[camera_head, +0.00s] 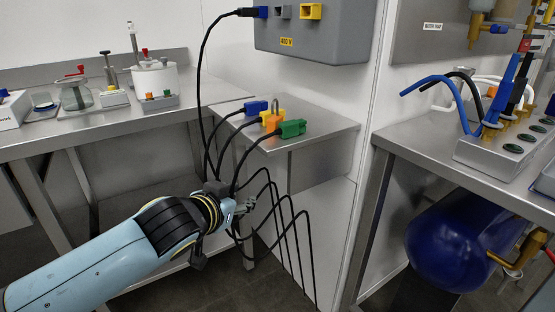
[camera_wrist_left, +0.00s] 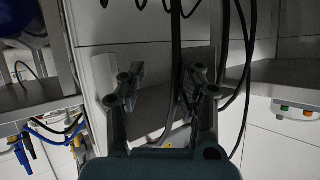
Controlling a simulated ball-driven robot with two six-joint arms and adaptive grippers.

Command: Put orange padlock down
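Black cables hang close behind the fingers there. The padlock cannot be made out in that view. My right gripper does not show.
Black cables (camera_head: 207,90) run from the plugs and the grey 400 V box (camera_head: 312,32) down past my left gripper. A bench (camera_head: 110,122) with lab items stands left. A steel table (camera_head: 410,137) with a valve block and a blue tank (camera_head: 465,240) are right.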

